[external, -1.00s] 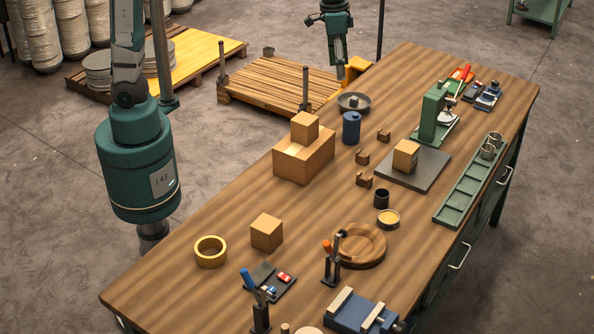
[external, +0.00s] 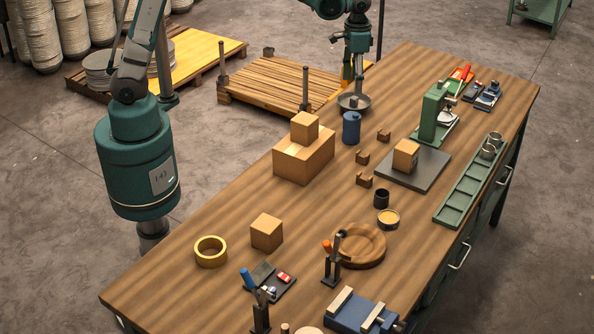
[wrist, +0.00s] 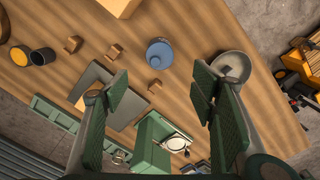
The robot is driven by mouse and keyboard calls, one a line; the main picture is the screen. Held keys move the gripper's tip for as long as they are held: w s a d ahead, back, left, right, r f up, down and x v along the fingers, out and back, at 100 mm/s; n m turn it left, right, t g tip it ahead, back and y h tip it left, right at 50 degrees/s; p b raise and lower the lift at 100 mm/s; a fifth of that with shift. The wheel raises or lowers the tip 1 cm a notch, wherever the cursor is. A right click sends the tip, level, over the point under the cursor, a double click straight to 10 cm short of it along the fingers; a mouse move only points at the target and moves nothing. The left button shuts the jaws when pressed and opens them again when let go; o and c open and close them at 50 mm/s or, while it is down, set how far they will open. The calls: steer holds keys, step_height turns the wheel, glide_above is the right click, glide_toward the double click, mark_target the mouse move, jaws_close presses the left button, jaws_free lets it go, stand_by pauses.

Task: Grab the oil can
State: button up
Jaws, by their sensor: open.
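The oil can is most likely the blue can (external: 351,128), which stands upright near the table's far-left edge. In the wrist view the blue can (wrist: 159,53) shows from above, ahead of the fingers and roughly centred between them. My gripper (external: 353,88) is above the table behind the can, by the grey metal dish. In the wrist view my gripper (wrist: 160,88) is open, with nothing between its fingers. It is apart from the can.
The grey dish (external: 354,102) sits just behind the can. Cardboard boxes (external: 304,160) stand to its left. Small brown blocks (external: 384,135) lie to its right. A green press (external: 434,112) stands farther right. The table between the boxes and the round wooden tray (external: 358,262) is mostly clear.

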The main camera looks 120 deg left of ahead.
mark_target(349, 119)
step_height(349, 119, down, 13)
steer(key=shift+f, duration=0.1)
stand_by(0.3)
steer(key=shift+f, duration=1.25)
steer(key=shift+f, duration=0.15)
steer(key=shift+f, duration=2.45)
steer(key=c, duration=1.3)
